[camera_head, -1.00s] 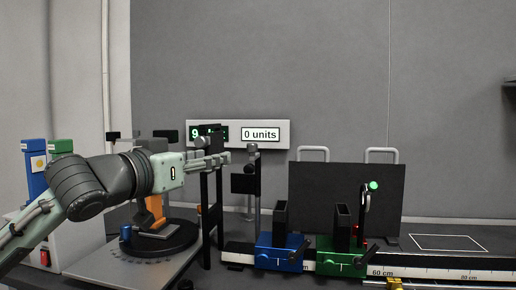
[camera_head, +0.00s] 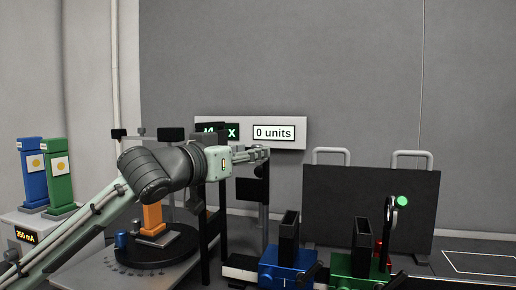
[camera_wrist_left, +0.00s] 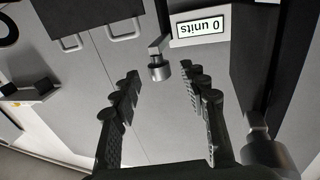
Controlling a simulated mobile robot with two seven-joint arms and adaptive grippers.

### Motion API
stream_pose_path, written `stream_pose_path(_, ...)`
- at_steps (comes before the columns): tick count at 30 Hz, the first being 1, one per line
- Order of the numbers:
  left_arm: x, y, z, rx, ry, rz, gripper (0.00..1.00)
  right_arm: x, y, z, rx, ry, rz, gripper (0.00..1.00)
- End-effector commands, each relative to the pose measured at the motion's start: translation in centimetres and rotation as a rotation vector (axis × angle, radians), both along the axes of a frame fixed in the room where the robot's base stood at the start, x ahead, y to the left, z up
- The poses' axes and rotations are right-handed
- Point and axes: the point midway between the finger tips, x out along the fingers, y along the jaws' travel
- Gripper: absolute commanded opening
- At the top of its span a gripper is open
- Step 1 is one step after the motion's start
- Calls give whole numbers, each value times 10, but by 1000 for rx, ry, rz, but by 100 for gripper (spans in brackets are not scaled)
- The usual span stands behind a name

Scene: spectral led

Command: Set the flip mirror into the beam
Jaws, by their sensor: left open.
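What I take to be the flip mirror is a dark plate (camera_head: 250,190) on a post left of the blue carriage; I cannot tell its exact angle. A grey cylindrical knob on a short bent arm (camera_wrist_left: 158,70) shows in the left wrist view. It lies between the lines of the fingers, near their tips; contact cannot be told. My left gripper (camera_head: 260,155) reaches in above the dark plate and covers the post top. In the left wrist view its fingers (camera_wrist_left: 163,78) are spread apart and hold nothing. My right gripper is out of view.
A blue carriage (camera_head: 285,267) and a green carriage (camera_head: 357,265) sit on the rail. A large black panel with handles (camera_head: 340,200) stands behind them. The wall display (camera_head: 273,132) reads "0 units". A dark upright frame (camera_head: 206,220) stands close left of the post.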

Motion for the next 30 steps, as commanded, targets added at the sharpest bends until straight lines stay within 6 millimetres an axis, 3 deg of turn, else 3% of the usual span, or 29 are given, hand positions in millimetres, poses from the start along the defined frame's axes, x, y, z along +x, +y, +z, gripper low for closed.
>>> stream_pose_path(6, 24, -16, 1, -1, -1, 0, 44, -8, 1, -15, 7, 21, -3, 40)
stream_pose_path(17, 29, -20, 0, 0, -1, 0, 44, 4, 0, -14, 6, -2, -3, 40)
stream_pose_path(27, 29, -19, 0, 0, -1, 0, 3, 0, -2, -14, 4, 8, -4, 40)
stream_pose_path(30, 29, -19, 0, 0, -1, 0, 0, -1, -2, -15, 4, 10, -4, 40)
